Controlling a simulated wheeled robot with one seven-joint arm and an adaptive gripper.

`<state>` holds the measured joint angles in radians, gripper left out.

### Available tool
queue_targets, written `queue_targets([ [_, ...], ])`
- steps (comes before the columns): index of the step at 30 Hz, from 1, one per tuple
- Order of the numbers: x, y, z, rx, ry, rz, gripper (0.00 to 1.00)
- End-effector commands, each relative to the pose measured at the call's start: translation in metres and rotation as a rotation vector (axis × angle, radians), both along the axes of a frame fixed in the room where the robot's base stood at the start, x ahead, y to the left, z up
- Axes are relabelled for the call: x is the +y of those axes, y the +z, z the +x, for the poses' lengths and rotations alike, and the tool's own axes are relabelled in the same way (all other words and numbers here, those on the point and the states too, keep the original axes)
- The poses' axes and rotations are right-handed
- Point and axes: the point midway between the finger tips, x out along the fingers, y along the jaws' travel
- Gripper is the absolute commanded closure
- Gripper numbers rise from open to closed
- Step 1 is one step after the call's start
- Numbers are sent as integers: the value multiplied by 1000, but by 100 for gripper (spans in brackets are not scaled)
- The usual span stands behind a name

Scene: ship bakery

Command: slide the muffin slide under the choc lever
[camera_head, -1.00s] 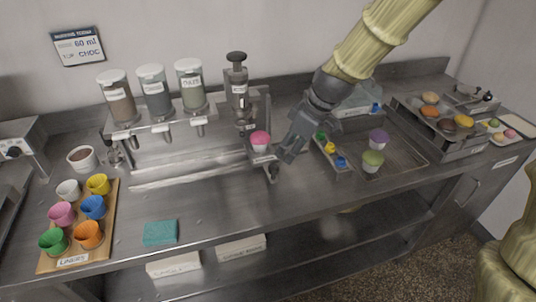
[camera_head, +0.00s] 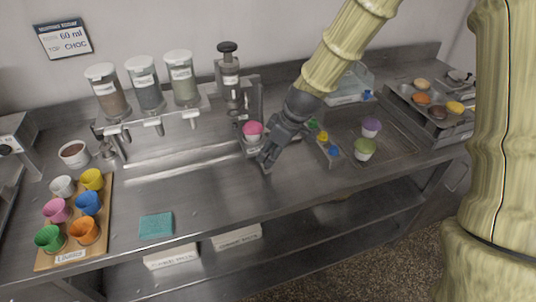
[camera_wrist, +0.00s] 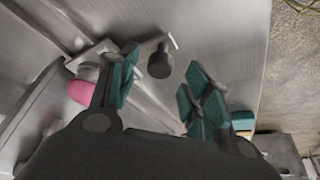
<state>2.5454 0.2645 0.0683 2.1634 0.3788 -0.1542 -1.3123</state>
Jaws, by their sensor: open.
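The muffin slide (camera_head: 252,147) is a small metal carriage holding a pink muffin cup (camera_head: 252,129). It stands at the right end of the rail, below the black-topped dispenser (camera_head: 230,80). In the wrist view the pink cup (camera_wrist: 82,91) is left of my fingers, and a dark knob (camera_wrist: 158,63) stands between and beyond them. My gripper (camera_head: 268,160) is open, at the front right of the slide; it also shows in the wrist view (camera_wrist: 160,88). Three topping jars stand left, with levers below (camera_head: 155,122). Their labels are too small to read, so I cannot tell which is choc.
The rail (camera_head: 170,170) runs left from the slide, with clear counter before it. A board (camera_head: 110,220) of coloured cups and a teal cloth (camera_head: 156,225) lie left. A tray (camera_head: 385,150) with two muffins is right.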

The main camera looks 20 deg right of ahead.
Motion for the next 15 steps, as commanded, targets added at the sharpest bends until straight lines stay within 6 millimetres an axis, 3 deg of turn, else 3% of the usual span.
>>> queue_targets([
  [6,5,-16,4,1,-1,1,51],
  [15,6,-23,7,-1,-1,0,51],
])
